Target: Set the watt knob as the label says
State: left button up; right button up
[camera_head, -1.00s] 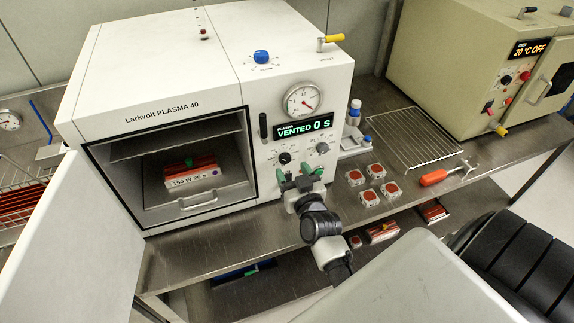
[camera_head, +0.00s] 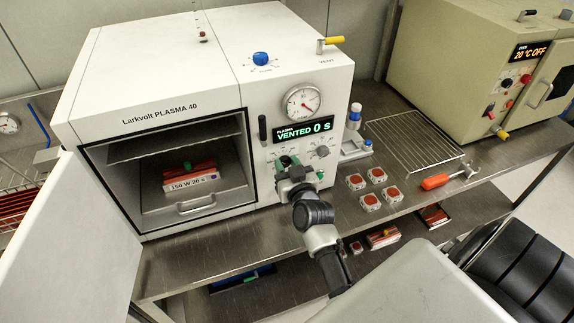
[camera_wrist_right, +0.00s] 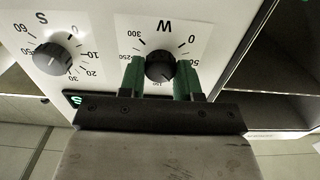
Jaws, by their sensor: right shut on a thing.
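The plasma machine (camera_head: 200,112) has a front panel with two dark knobs. My right gripper (camera_head: 287,166) is at the left knob in the head view and hides most of it. In the right wrist view, the green fingertips of the gripper (camera_wrist_right: 161,76) are shut on the watt knob (camera_wrist_right: 160,64), one on each side. Its scale, marked W, appears upside down with 0, 50 and 300 readable. The knob's exact pointer setting is unclear. The label (camera_head: 191,183) on the load in the chamber reads 150 W 20 s. My left gripper is not in view.
The seconds knob (camera_head: 322,151) is beside the watt knob and also shows in the wrist view (camera_wrist_right: 47,58). The display (camera_head: 304,131) reads VENTED 0 s. The chamber door (camera_head: 75,240) stands open. Several red-topped pieces (camera_head: 370,202) and a wire rack (camera_head: 412,140) are on the bench.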

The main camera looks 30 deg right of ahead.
jog(key=shift+m, duration=0.4)
jog(key=m+p, duration=0.1)
jog(key=m, duration=0.1)
jog(key=shift+m, duration=0.4)
jog(key=shift+d+m+p, duration=0.1)
jog(key=shift+m+p, duration=0.55)
jog(key=shift+m, duration=1.85)
jog(key=o, duration=0.9)
jog(key=shift+o, duration=0.2)
jog(key=shift+s+f, duration=0.1)
